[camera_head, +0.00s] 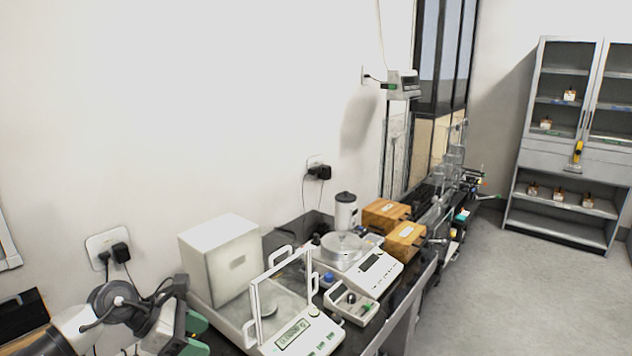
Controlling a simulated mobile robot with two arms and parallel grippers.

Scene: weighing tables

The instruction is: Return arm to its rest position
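My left arm comes in at the lower left corner, with its dark wrist joint beside the table. My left gripper (196,334) has green fingertips that show one above the other with a gap between them. It looks open, and I see nothing held in it. It is left of and just in front of the analytical balance (295,335), apart from it as far as I can tell. My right arm and gripper are not in view.
A white box (220,258) stands behind the balance's open glass frame. To the right are a second scale (372,268), a small device (350,302), wooden boxes (405,241) and glassware along the dark table. A grey cabinet (565,145) stands far right. The floor (490,290) is clear.

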